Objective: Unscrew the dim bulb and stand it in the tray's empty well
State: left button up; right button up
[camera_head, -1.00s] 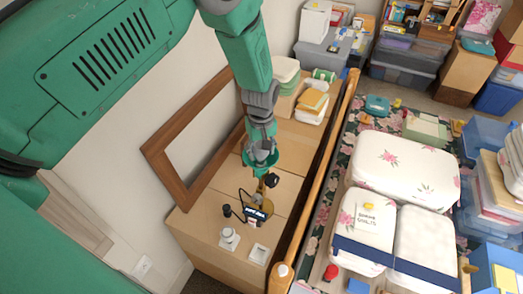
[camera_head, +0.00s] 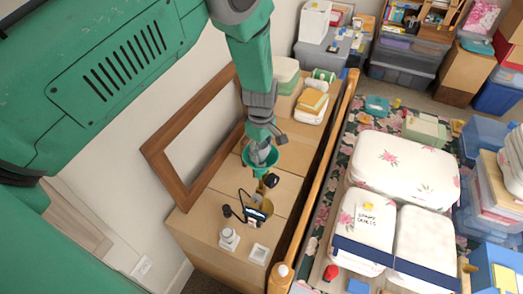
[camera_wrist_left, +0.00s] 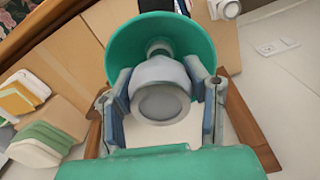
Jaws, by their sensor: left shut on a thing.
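My left gripper (camera_head: 262,148) reaches down to the lamp on the dresser. In the left wrist view the gripper (camera_wrist_left: 166,104) is shut on the grey-white bulb (camera_wrist_left: 160,88), one finger on each side. The bulb sits inside the mouth of the green shade (camera_wrist_left: 118,48); its socket end is partly hidden. My right gripper is not in view.
A black cable and small dark device (camera_head: 254,215) lie by the lamp base. A brown wooden frame (camera_head: 178,178) leans on the wall. Boxes (camera_head: 313,100) stand at the dresser's back. A wooden rail (camera_head: 316,185) separates it from the bed with white bundles (camera_head: 405,170).

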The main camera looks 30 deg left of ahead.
pick_arm(q)
jog(key=n, duration=0.2)
jog(key=shift+n, duration=0.4)
jog(key=shift+w+r, duration=0.1)
jog(key=shift+r, duration=2.4)
